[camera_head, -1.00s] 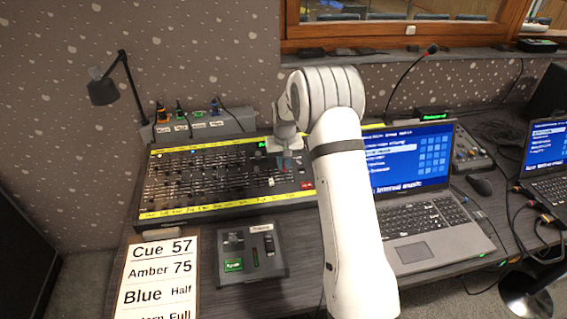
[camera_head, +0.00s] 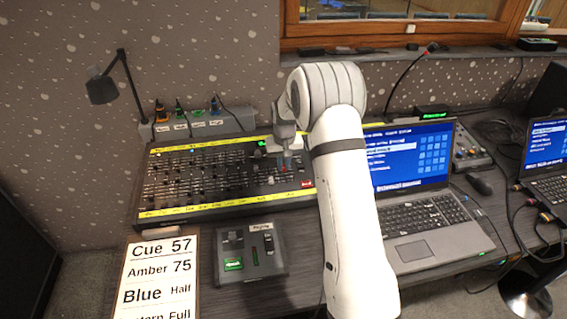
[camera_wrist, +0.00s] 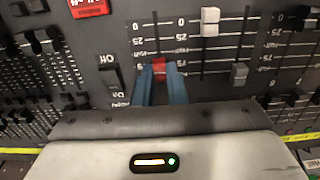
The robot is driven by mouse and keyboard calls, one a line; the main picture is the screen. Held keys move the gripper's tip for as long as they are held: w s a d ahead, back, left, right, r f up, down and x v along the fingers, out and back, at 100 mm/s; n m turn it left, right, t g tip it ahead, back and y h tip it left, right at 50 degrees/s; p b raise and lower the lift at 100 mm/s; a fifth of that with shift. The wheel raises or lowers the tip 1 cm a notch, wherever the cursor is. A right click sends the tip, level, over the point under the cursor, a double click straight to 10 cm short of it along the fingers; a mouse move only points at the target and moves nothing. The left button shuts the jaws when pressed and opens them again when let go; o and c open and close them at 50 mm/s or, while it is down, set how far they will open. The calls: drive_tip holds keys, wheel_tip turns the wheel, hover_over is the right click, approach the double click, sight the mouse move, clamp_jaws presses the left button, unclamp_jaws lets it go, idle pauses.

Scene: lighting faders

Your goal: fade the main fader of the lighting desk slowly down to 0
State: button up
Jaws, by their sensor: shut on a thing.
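The lighting desk (camera_head: 225,203) is a long black console with yellow label strips and rows of faders. My gripper (camera_head: 287,162) reaches down onto its right part. In the wrist view, the blue fingers of my gripper (camera_wrist: 161,82) are shut on the red fader knob (camera_wrist: 158,66), one finger on each side. The scale beside it appears upside down, with 0 at the top of the picture. The red knob sits below the 0 and 25 marks, apart from the 0 end. The fingers hide part of its slot.
A white fader knob (camera_wrist: 210,21) and a grey one (camera_wrist: 240,73) stand just right of my fingers in the wrist view. A red button (camera_wrist: 89,8) is at upper left. A laptop (camera_head: 425,215), a small control box (camera_head: 268,273) and a cue sheet (camera_head: 155,270) surround the desk.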

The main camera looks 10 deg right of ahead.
sight(286, 181)
drive_tip(key=shift+s+f+b, duration=0.15)
drive_tip(key=shift+s+b, duration=0.3)
drive_tip(key=shift+s, duration=0.75)
drive_tip(key=shift+s+f+b, duration=0.1)
drive_tip(key=shift+s+b, duration=0.3)
drive_tip(key=shift+s, duration=0.75)
idle(5.3)
drive_tip(key=o, duration=0.4)
